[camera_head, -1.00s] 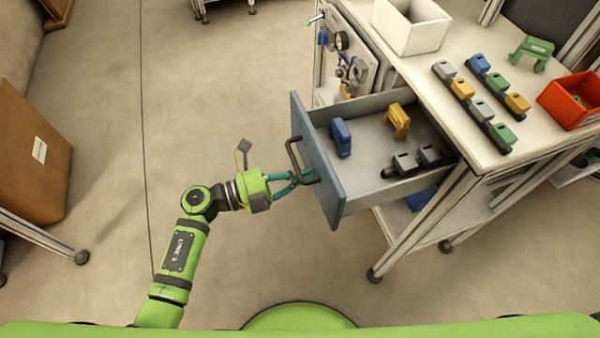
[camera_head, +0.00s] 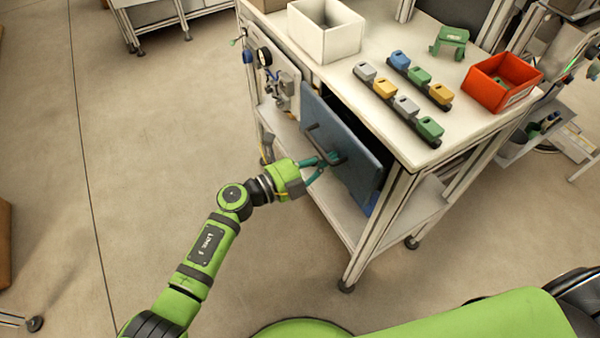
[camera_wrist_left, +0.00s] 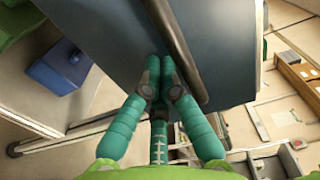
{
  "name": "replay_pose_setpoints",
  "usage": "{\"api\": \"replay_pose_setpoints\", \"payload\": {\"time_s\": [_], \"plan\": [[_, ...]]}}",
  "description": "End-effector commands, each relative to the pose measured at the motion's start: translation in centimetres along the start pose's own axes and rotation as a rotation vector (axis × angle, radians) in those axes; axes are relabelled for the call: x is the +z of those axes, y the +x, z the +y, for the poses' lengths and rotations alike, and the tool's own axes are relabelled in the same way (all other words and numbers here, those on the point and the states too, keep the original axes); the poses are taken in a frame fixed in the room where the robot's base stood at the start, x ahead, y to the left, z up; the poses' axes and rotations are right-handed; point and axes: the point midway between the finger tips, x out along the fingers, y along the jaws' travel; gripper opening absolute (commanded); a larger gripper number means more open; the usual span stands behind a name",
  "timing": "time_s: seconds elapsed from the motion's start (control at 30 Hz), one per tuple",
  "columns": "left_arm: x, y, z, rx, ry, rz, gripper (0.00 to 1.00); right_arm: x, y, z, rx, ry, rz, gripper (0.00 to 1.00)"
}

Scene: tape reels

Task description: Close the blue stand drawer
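The blue-grey drawer front (camera_head: 340,145) sits close to the stand, with a dark gap behind its upper right edge; the drawer's inside is hidden. Its dark bar handle (camera_head: 326,143) crosses the front. My left gripper (camera_head: 331,159) is at the handle. In the left wrist view the teal fingertips (camera_wrist_left: 160,72) come together against or very near the drawer front (camera_wrist_left: 105,45), beside the handle (camera_wrist_left: 182,55); the bar does not show between them. I cannot tell whether they touch it. My right gripper is out of view.
The stand top (camera_head: 365,48) carries a white bin (camera_head: 325,45), a red bin (camera_head: 490,95), a green holder (camera_head: 450,42) and rows of small coloured blocks (camera_head: 405,107). A lower shelf (camera_head: 335,205) lies under the drawer.

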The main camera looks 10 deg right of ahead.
Motion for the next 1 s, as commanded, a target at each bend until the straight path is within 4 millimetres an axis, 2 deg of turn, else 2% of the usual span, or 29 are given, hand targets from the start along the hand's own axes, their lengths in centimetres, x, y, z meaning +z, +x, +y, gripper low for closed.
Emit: {"api": "replay_pose_setpoints", "payload": {"time_s": [0.1, 0.33, 0.83, 1.0], "plan": [[0.0, 2.0, 0.2, -0.001, 0.001, 0.001, 0.0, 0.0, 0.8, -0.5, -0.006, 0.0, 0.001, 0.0], [0.0, 4.1, 0.0, -0.001, 0.0, 0.0, 0.0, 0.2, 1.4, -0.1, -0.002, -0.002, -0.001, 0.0], [0.0, 4.6, -0.2, -0.004, 0.0, -0.001, 0.0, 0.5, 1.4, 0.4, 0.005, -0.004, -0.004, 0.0], [0.3, 4.2, -0.2, -0.004, 0.001, -0.001, 0.0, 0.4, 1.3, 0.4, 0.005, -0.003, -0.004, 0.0]]}}
